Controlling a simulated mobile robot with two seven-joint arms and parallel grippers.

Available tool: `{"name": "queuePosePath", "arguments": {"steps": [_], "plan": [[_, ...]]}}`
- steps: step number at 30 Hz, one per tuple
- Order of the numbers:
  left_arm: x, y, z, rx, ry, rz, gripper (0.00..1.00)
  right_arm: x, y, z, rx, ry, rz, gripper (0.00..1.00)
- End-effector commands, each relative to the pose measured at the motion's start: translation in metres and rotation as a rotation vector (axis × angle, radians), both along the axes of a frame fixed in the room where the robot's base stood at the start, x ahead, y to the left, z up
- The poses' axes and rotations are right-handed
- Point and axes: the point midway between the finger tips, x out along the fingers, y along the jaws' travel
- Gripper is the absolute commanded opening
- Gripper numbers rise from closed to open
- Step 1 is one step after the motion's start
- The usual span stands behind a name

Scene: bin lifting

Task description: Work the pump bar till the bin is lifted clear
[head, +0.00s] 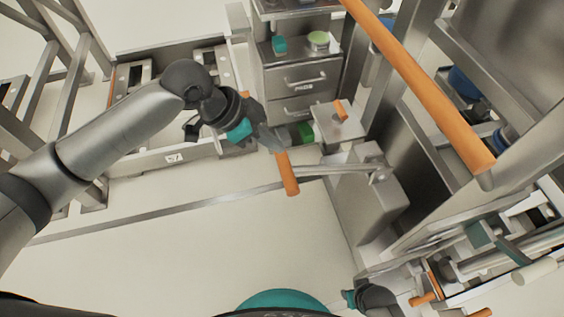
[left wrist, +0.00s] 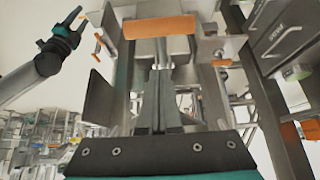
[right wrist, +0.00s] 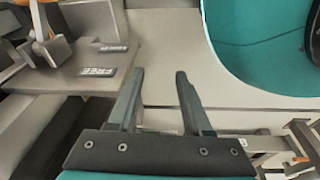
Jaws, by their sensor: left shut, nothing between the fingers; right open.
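The pump bar has an orange grip (head: 288,175) on a metal lever (head: 335,169) that joins a grey box (head: 370,200). My left gripper (head: 281,143) is at the upper end of this grip. In the left wrist view the orange grip (left wrist: 160,27) lies crosswise just beyond the fingertips (left wrist: 160,72). The left fingers are shut with nothing between them; I cannot tell if they touch the grip. My right gripper (right wrist: 155,75) is open and empty in the right wrist view. I cannot make out the bin with certainty.
A long orange rail (head: 425,85) runs across the upper right on a metal frame. A drawer cabinet (head: 302,85) stands behind the pump. A plate labelled FREE (right wrist: 97,72) is left of my right fingers. Clear floor (head: 190,250) lies in front of the pump.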

Motion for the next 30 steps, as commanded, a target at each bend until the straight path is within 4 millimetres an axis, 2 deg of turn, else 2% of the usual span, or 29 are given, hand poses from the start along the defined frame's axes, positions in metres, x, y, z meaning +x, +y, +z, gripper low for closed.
{"name": "queuePosePath", "arguments": {"steps": [15, 30], "plan": [[0.008, -0.026, -0.042, 0.000, 0.000, 0.000, 0.00, 0.024, 0.021, 0.034, 0.023, -0.005, -0.003, 0.50], [0.005, -0.017, -0.076, 0.001, 0.000, 0.000, 0.00, 0.042, 0.030, 0.069, 0.035, -0.031, -0.006, 0.50]]}}
